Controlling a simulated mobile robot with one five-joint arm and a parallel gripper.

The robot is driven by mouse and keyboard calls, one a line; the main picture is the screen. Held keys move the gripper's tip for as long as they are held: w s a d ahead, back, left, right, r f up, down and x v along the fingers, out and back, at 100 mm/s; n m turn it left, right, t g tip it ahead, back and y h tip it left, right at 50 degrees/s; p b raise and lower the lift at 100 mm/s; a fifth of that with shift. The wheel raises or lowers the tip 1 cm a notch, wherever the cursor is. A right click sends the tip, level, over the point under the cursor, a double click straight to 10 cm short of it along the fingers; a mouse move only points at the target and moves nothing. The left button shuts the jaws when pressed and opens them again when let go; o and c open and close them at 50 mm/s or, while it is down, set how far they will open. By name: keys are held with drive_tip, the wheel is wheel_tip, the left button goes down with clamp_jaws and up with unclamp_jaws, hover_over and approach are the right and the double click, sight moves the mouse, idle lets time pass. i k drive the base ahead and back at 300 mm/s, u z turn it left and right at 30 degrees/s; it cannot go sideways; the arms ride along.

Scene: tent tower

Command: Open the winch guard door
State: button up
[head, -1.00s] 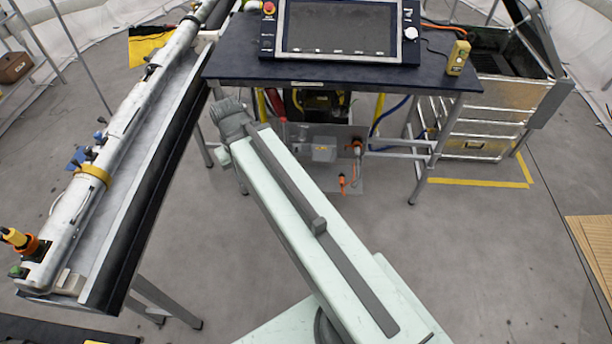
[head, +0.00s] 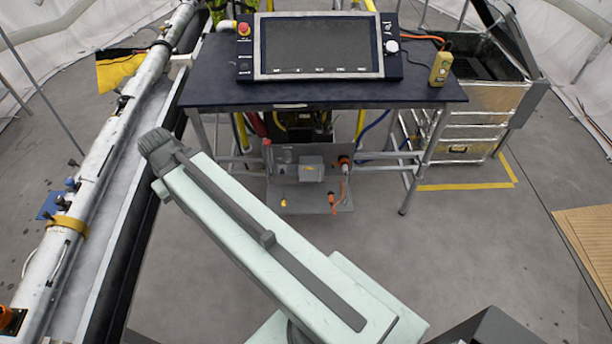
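I cannot make out a winch guard door for certain. Under the dark desk (head: 330,92) a dark machine with yellow bars (head: 300,122) is partly visible, its upper part hidden by the desktop. Whether it is the winch, and whether any door on it is open or shut, I cannot tell. My pale green arm link crosses the lower middle of the view, its dark grey end to the left, in front of the desk. My gripper cannot be seen.
A console with a screen (head: 318,47) stands on the desk. A grey panel with fittings and an orange cable (head: 310,175) sits below it. A long white tube (head: 100,150) lies in a trough on the left. A metal drawer case (head: 470,120) stands right.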

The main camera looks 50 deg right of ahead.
sight(307, 172)
drive_tip(key=u, duration=0.1)
drive_tip(key=i, duration=1)
drive_tip(key=z, duration=0.4)
